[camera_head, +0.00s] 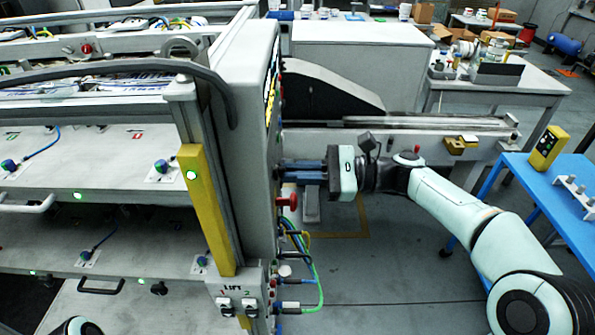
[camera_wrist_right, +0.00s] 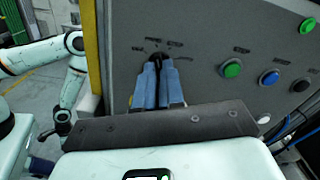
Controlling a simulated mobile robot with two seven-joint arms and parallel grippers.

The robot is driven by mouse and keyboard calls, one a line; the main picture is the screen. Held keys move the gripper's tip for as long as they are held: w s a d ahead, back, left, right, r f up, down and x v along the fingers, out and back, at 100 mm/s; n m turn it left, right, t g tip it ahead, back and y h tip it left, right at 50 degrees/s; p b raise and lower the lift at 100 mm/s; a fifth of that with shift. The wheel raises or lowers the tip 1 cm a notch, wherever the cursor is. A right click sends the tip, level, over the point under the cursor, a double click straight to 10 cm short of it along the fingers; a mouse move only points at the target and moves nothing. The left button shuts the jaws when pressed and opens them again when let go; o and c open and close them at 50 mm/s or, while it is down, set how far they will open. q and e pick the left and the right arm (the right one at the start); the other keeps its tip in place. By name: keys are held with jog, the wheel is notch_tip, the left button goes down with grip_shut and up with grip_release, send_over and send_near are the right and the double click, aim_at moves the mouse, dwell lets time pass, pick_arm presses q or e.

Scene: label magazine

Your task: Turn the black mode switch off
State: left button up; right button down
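My right gripper (camera_head: 284,170) reaches in from the right to the side panel of the grey cabinet (camera_head: 245,95). In the right wrist view its two blue fingers (camera_wrist_right: 157,66) point at the panel, with their tips close together. A small dark part (camera_wrist_right: 161,57) shows at the tips, under a row of small labels. It is probably the black mode switch, mostly hidden by the fingers. I cannot tell whether the fingers grip it or which way it points. My left arm shows at the left of the right wrist view; its gripper is too hidden to judge.
Green (camera_wrist_right: 231,68), blue (camera_wrist_right: 269,77) and black (camera_wrist_right: 300,85) buttons sit right of the fingers, with a bright green one (camera_wrist_right: 307,25) higher up. A red knob (camera_head: 288,202) and cables (camera_head: 308,260) stick out below my gripper. A blue table (camera_head: 555,190) stands at right.

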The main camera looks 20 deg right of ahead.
pick_arm(q)
jog(key=shift+s+f, duration=0.1)
jog(key=shift+f, duration=0.05)
pick_arm(e)
jog(key=n+b, duration=0.2)
jog(key=n, duration=0.1)
jog(key=shift+f+n+b, duration=0.15)
jog(key=shift+n+b, duration=0.15)
jog(key=shift+n, duration=0.1)
jog(key=n+b, duration=0.2)
jog(key=n, duration=0.1)
pick_arm(q)
jog(key=s+f+b, duration=0.1)
jog(key=s+f, duration=0.3)
jog(key=f, duration=0.3)
jog(key=shift+g, duration=0.3)
pick_arm(e)
jog(key=shift+n, duration=1)
pick_arm(q)
jog(key=shift+s, duration=0.1)
pick_arm(e)
jog(key=c, duration=1.2)
grip_release()
jog(key=shift+c, duration=0.2)
jog(key=shift+d, duration=0.1)
